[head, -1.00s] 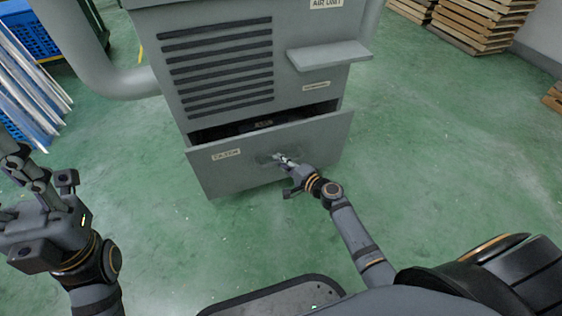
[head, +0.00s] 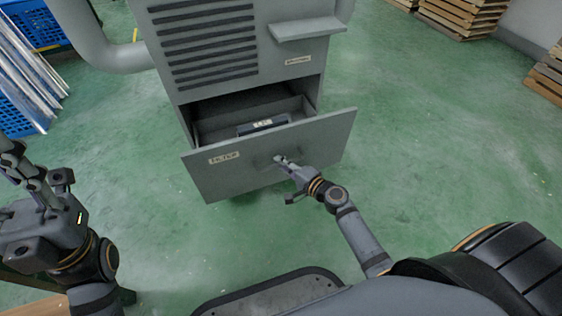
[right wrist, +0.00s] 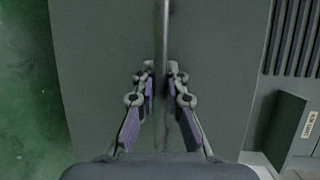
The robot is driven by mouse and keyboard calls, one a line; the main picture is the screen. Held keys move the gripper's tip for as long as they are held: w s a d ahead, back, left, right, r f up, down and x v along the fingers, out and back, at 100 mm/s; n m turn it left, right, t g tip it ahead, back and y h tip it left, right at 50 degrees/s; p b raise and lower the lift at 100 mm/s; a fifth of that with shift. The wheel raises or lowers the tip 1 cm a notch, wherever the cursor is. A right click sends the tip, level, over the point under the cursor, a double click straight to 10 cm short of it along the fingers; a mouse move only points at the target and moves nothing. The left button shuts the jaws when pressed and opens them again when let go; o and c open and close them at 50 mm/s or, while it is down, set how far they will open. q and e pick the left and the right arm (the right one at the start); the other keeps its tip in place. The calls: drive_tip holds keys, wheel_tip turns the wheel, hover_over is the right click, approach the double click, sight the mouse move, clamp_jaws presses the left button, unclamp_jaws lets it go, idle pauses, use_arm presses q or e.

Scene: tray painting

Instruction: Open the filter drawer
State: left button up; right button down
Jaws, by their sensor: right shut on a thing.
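The grey filter drawer (head: 232,180) stands pulled out at the bottom of the grey air unit (head: 235,83), its inside showing. A dark block with a pale label, likely the filter (head: 256,127), lies inside; it also shows in the right wrist view (right wrist: 283,128). My right gripper (head: 281,160) is at the middle of the drawer front. In the right wrist view, my right gripper (right wrist: 161,74) is shut on the thin bar handle (right wrist: 162,28), with one finger on each side. My left gripper (head: 22,165) is at the left edge, away from the drawer; its fingertips are unclear.
A grey shelf (head: 308,28) juts from the unit above the drawer. A thick grey pipe (head: 95,50) is at its left. Blue crates (head: 18,105) are at the far left, wooden pallets (head: 465,15) at the back right. The green floor around the drawer is clear.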

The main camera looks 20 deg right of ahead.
drive_tip(key=shift+s, duration=0.4)
drive_tip(key=c, duration=1.4)
unclamp_jaws()
drive_tip(key=shift+o, duration=0.2)
drive_tip(key=shift+s+d, duration=0.1)
drive_tip(key=v, duration=1.2)
